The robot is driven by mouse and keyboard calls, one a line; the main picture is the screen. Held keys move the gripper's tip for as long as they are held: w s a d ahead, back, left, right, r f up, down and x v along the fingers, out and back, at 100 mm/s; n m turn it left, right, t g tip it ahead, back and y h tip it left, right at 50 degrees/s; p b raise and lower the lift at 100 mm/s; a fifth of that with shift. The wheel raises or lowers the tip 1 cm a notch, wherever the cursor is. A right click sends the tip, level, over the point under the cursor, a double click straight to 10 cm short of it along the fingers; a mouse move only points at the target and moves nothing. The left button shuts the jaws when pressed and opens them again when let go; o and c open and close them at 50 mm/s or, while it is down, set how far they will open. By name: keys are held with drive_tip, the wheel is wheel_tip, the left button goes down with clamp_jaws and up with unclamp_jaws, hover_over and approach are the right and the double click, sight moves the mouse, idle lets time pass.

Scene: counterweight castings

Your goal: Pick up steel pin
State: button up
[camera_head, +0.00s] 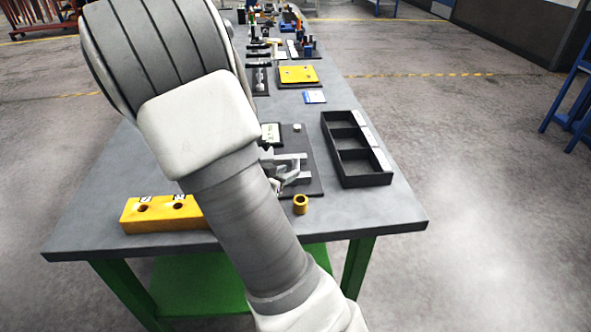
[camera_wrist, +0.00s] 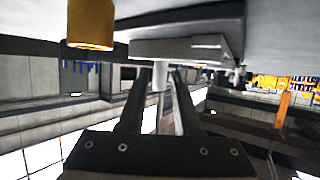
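In the wrist view, where the bench appears at the top, a short pale grey cylinder that looks like the steel pin (camera_wrist: 160,76) stands between the tips of my gripper (camera_wrist: 160,80). The two dark fingers are apart, with a narrow gap on each side of the pin. I cannot tell how far beyond the tips it is. In the head view my arm hides most of the gripper and this pin. A metal fixture (camera_head: 291,168) on a dark base plate (camera_head: 315,178) shows just right of my arm.
A brass bushing (camera_head: 300,204) stands near the fixture and shows in the wrist view (camera_wrist: 92,25). A yellow block with holes (camera_head: 160,225) lies front left. A black divided tray (camera_head: 337,152) is at right. A yellow plate (camera_head: 298,74) lies farther back. The bench's right front corner is clear.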

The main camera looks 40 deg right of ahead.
sight(294, 167)
drive_tip(key=b+x, duration=0.1)
drive_tip(key=x, duration=0.4)
drive_tip(key=shift+w+d, duration=0.15)
clamp_jaws()
